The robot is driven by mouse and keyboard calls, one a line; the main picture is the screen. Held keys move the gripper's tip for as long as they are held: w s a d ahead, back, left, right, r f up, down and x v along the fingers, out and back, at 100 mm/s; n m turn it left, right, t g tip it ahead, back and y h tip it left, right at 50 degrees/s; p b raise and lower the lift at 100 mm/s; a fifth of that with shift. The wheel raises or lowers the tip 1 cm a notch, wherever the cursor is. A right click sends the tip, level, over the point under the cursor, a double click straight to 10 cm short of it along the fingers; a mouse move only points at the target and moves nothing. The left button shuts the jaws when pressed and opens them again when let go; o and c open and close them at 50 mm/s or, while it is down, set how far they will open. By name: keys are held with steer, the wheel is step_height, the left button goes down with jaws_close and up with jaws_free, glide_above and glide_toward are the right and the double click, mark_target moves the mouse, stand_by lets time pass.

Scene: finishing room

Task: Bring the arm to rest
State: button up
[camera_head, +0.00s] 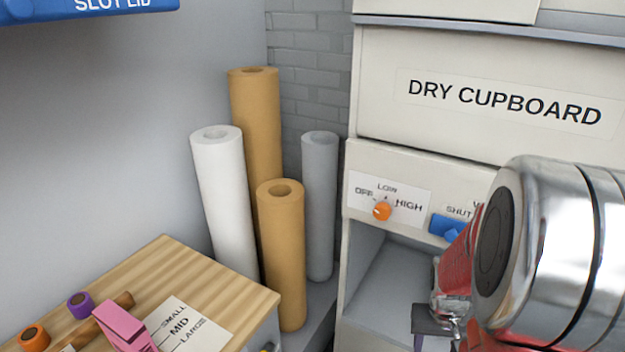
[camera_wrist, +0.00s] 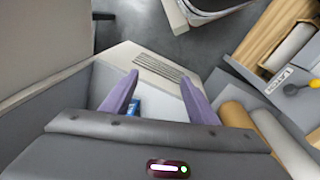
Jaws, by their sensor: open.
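My arm, in polished metal and red, fills the lower right of the head view in front of the dry cupboard (camera_head: 475,60). In the wrist view my gripper (camera_wrist: 158,88) has its two grey-purple fingers spread apart, with nothing held between them. A small blue part (camera_wrist: 134,107) shows beyond the fingers, beside the left one; I cannot tell if it is touched. In the head view only a dark piece by the cupboard's open bay shows at the arm's end, and the rest of the gripper is hidden or cut off.
The cupboard's orange knob (camera_head: 382,211) and blue slider (camera_head: 445,228) sit close to my arm. Several rolls stand left of the cupboard, including a white one (camera_head: 224,195) and a grey one (camera_head: 319,200). A wooden-topped bench (camera_head: 190,272) with a pink piece (camera_head: 124,326) is lower left.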

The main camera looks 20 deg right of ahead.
steer(key=w+a+r+n+t+y, duration=0.1)
steer(key=a+r+n+t, duration=0.4)
steer(key=a+r, duration=1.7)
steer(key=a+n, duration=0.1)
steer(key=a, duration=0.2)
steer(key=shift+a+r+t, duration=0.2)
steer(key=shift+a+t, duration=0.1)
steer(key=shift+a, duration=0.1)
steer(key=shift+c, duration=0.5)
